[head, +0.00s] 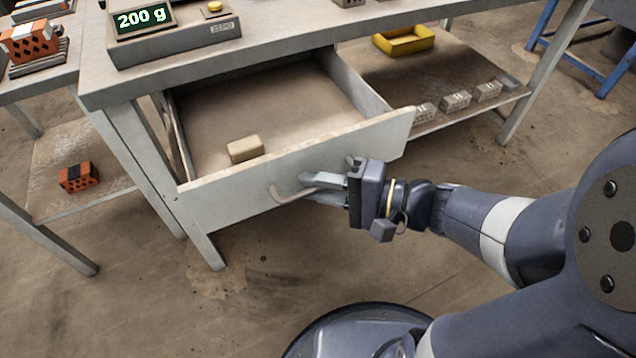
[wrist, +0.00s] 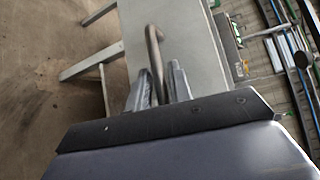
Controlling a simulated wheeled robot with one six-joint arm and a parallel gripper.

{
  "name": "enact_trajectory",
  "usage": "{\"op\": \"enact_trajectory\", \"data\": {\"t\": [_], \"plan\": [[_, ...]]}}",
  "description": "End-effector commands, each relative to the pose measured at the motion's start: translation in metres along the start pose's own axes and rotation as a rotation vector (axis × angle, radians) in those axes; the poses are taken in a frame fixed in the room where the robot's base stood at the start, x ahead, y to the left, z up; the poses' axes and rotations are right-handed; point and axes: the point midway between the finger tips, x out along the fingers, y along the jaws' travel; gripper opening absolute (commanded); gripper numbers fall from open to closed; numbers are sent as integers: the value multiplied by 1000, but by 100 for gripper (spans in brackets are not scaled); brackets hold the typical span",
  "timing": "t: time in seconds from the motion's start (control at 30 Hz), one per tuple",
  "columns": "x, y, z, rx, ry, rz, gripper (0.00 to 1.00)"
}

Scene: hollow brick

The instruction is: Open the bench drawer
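The bench drawer (head: 225,194) is pulled well out from under the grey bench (head: 270,48). Its inside shows in the head view, with a tan block (head: 245,149) lying on its floor near the front panel. The bar handle (head: 288,193) is on the drawer's front panel. My gripper (head: 322,188) is at the handle, its fingers reaching towards the panel. In the wrist view the handle (wrist: 154,50) runs down between the two fingers (wrist: 162,84). A gap shows between the fingertips there; I cannot tell whether they touch the handle.
A scale (head: 175,30) reading 200 g stands on the bench top. A lower shelf holds a yellow tray (head: 404,41) and several grey blocks (head: 455,101). An orange brick (head: 79,177) lies on a shelf at left. The floor before the drawer is clear apart from my base.

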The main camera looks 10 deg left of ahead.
Motion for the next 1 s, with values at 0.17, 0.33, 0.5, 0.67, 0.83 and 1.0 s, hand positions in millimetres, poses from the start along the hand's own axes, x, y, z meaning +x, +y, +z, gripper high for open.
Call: {"op": "enact_trajectory", "data": {"t": [0.17,0.33,0.5,0.67,0.83,1.0], "plan": [[0,0,0,0,0,-1,20],[-4,-1,-1,-1,2,-2,20],[-19,-2,-1,-1,5,-3,20],[-37,-2,-1,0,6,-2,20],[-56,-1,-1,1,5,-2,20],[-75,-1,-1,1,6,-1,20]]}}
